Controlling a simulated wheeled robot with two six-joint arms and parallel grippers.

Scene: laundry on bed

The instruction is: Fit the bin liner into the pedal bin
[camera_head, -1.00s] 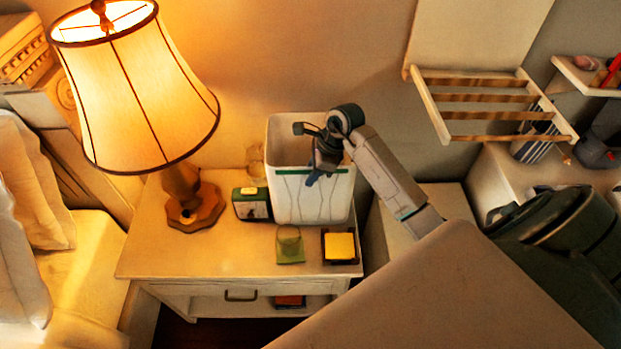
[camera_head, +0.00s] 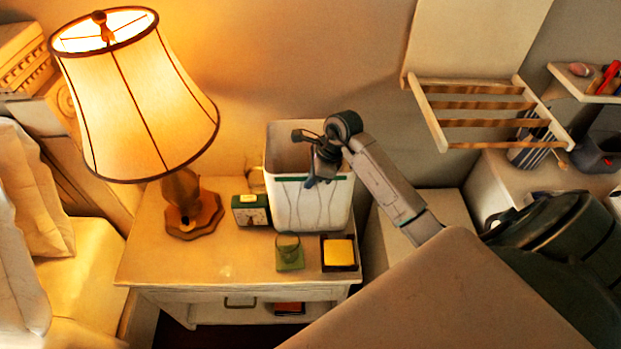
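A white bin (camera_head: 312,207) stands upright on the bedside table, its open top facing up. Faint wavy lines run down its front below a green strip at the rim. I cannot tell whether these are the liner or the bin's own wall. No separate liner shows clearly. My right gripper (camera_head: 313,170) points down over the front right part of the bin's mouth and overlaps the front rim. Its dark fingers are small and partly hidden, so I cannot tell whether they hold anything. My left gripper is out of view.
The bedside table (camera_head: 160,255) also bears a lit lamp (camera_head: 140,100), a small green clock (camera_head: 250,210), a green glass (camera_head: 289,252) and a yellow pad in a dark tray (camera_head: 338,253). A wall rack (camera_head: 480,98) hangs at upper right. The table's front left is clear.

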